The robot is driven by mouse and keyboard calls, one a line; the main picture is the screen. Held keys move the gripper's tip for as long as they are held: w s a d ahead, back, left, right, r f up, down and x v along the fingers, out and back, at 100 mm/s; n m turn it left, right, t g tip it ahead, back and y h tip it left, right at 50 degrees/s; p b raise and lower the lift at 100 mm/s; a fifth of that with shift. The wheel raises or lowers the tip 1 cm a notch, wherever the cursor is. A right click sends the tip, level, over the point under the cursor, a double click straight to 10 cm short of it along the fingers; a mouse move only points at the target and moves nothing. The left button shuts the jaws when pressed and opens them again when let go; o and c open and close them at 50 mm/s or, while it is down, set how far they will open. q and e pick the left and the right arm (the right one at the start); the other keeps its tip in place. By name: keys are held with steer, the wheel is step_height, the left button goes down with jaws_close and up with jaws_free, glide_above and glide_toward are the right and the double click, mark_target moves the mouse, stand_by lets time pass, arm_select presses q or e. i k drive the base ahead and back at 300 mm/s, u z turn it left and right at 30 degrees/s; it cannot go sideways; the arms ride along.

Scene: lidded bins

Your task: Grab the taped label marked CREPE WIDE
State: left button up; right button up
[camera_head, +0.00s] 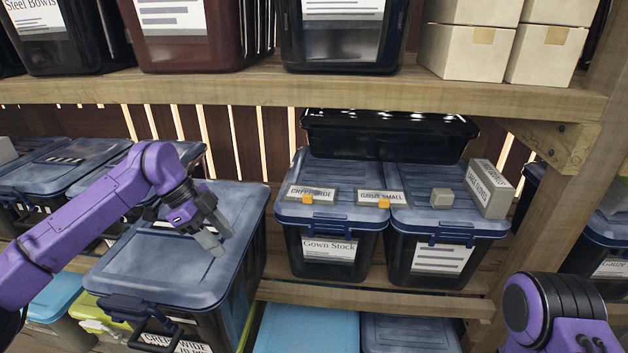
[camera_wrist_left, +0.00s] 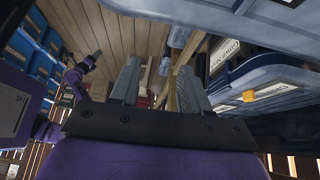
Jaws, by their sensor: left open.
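The label marked CREPE WIDE (camera_head: 322,194) lies on the blue lid of the Gown Stock bin (camera_head: 300,241), with an orange piece of tape (camera_head: 308,199) at its front. My left gripper (camera_head: 222,236) is open and empty, above the large blue-lidded bin (camera_head: 165,270), left of the label and apart from it. Its two fingers also show in the left wrist view (camera_wrist_left: 159,70), with nothing between them. A pale label with orange tape (camera_wrist_left: 268,93) shows right of the fingers there; its text is unreadable. My right arm (camera_head: 560,310) shows at lower right; its fingers cannot be made out.
A similar label reading roughly GAUZE SMALL (camera_head: 381,197) lies on the neighbouring lid, with a small grey block (camera_head: 442,198) and a larger lettered box (camera_head: 488,187). A black tray (camera_head: 390,134) stands behind. The wooden shelf edge (camera_head: 300,92) runs overhead.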

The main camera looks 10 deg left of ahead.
mark_target(311, 191)
steer(key=i, duration=0.85)
